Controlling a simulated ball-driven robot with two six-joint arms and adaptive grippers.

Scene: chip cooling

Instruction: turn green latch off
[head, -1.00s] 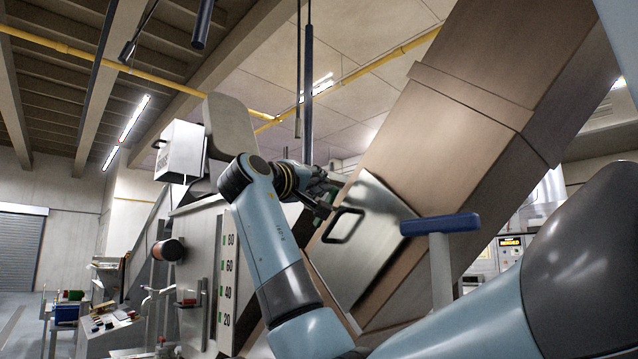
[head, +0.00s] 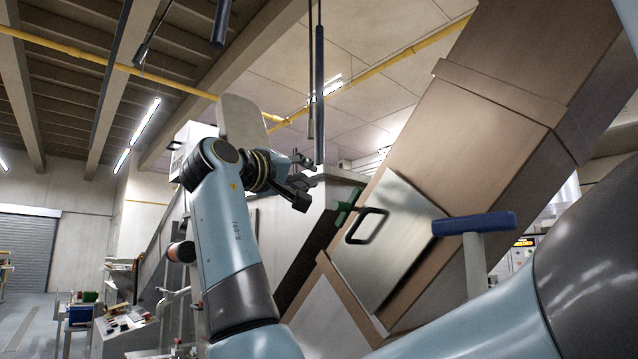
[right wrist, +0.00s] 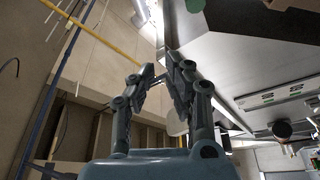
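The green latch (head: 345,212) sits at the left edge of a metal hatch (head: 392,250) with a black loop handle (head: 367,226) on the slanted brown duct. My right gripper (head: 307,181) is left of and a little above the latch in the head view, apart from it. Its fingers are spread with nothing between them. In the right wrist view the gripper (right wrist: 160,72) is also empty, and a green piece (right wrist: 195,5), likely the latch, shows at the top edge. My left gripper is not in view.
The brown duct (head: 480,130) rises to the upper right. A blue-topped T-shaped post (head: 474,224) stands right of the hatch. A grey machine wall (head: 325,205) lies behind the gripper. A control desk (head: 125,330) stands at the lower left.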

